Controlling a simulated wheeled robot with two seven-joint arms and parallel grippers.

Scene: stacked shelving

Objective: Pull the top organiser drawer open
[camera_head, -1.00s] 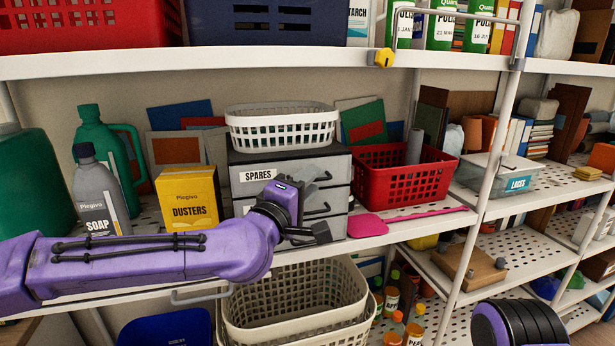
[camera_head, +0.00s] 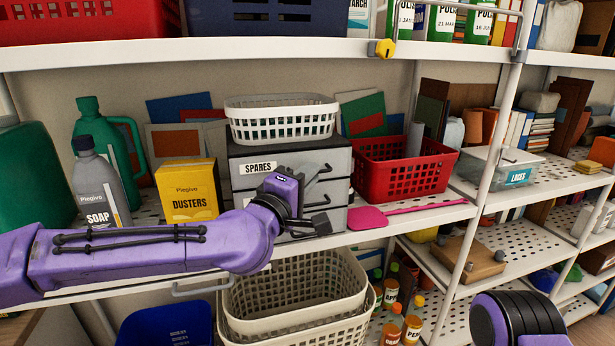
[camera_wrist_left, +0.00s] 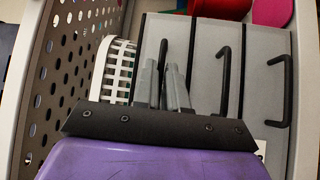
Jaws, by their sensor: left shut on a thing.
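The grey organiser (camera_head: 340,158) stands on the middle shelf, with three drawers with dark bar handles. Its top drawer (camera_head: 243,181) carries a SPARES label. In the left wrist view the picture is turned sideways, and the top drawer (camera_wrist_left: 148,35) lies nearest the white basket. My left gripper (camera_head: 308,226) is in front of the organiser. In the wrist view its fingers (camera_wrist_left: 165,88) are shut around a dark bar, which looks like the top drawer's handle. The two other handles (camera_wrist_left: 225,80) are free. In the head view my arm hides part of the fronts. I cannot tell whether the drawer stands out.
The white basket (camera_head: 283,122) sits on the organiser. The upper shelf (camera_head: 200,55) hangs overhead. Cream baskets (camera_head: 300,275) are below.

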